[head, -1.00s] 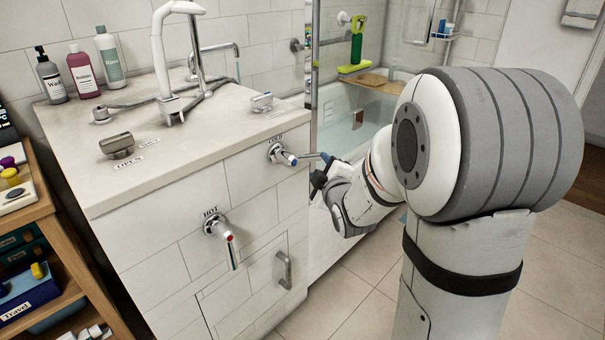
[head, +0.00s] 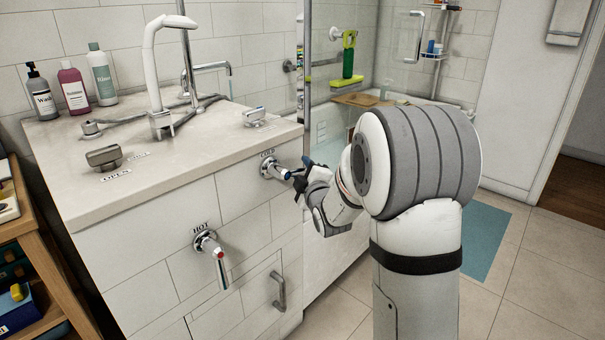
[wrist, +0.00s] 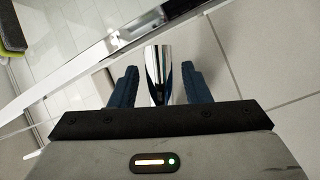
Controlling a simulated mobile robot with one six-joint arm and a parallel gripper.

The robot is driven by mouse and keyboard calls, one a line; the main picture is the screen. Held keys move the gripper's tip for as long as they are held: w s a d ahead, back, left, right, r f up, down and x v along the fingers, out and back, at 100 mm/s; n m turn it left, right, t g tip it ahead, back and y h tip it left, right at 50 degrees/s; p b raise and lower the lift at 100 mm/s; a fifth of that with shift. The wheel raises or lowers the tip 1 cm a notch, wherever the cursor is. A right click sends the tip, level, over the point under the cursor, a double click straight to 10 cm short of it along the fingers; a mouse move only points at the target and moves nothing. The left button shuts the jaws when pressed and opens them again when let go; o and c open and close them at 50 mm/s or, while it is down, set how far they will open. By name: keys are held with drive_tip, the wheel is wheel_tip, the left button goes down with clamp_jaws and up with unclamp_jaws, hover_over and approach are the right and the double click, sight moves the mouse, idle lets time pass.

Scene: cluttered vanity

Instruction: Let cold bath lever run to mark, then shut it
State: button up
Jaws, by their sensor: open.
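The cold lever (head: 275,171) is a chrome handle on a round wall fitting under a COLD label, on the white tiled front of the vanity. It sticks out toward the right. My gripper (head: 300,173) is at its outer end. In the wrist view the chrome lever (wrist: 158,66) lies between my two open dark-blue fingers, with a gap showing on either side. The hot lever (head: 214,256), with a red marking, hangs downward at lower left under a HOT label. The bath (head: 324,125) stands behind a glass panel, mostly hidden; no mark can be made out.
The counter holds a bent faucet (head: 160,85), a grey knob (head: 104,158) beside an OPEN label, and several bottles (head: 73,86). A metal handle (head: 279,291) sits on the lower front. A wooden shelf (head: 45,250) stands at left. Tiled floor lies open at right.

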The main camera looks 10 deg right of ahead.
drive_tip(key=shift+c, duration=0.4)
clamp_jaws()
drive_tip(key=shift+a, duration=0.1)
